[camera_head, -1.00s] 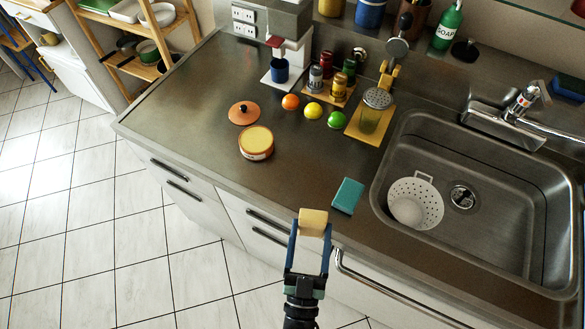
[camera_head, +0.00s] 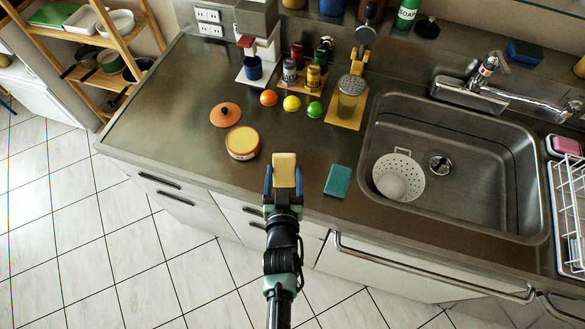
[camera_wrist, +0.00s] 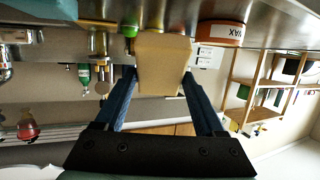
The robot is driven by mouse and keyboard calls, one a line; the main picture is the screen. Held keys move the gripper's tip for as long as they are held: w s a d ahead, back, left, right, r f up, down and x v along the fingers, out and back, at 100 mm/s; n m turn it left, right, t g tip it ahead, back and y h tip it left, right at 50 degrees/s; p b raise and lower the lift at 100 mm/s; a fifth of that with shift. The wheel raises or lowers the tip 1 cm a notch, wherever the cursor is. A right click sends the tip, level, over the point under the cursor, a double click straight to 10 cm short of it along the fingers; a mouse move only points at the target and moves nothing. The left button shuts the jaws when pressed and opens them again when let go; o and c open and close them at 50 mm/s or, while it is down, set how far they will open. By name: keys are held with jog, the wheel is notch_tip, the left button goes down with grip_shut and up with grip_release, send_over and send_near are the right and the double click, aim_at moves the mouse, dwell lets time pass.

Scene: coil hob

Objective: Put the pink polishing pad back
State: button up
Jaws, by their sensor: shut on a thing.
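My gripper (camera_head: 284,180) is shut on a beige block-like pad (camera_head: 284,168), which shows no pink. The pad sticks out past the fingertips, at the front edge of the worktop in the head view. In the wrist view the pad (camera_wrist: 163,62) sits between the two blue fingers. A pink pad-like thing (camera_head: 566,146) lies in a small holder at the far right, behind the dish rack. An open round wax tin (camera_head: 242,143) with a yellow top stands left of my gripper. Its likely lid, orange with a dark knob (camera_head: 225,114), lies behind it.
A teal sponge (camera_head: 337,180) lies just right of my gripper. The sink (camera_head: 470,200) holds a white colander (camera_head: 399,176). Fruits, spice jars and a yellow board (camera_head: 346,110) stand farther back. A white dish rack (camera_head: 568,210) is at right. The worktop's left part is clear.

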jog(key=shift+g, duration=0.5)
jog(key=shift+s+d+m+h, duration=0.1)
jog(key=shift+d+m+h, duration=0.05)
jog(key=shift+m+h, duration=0.2)
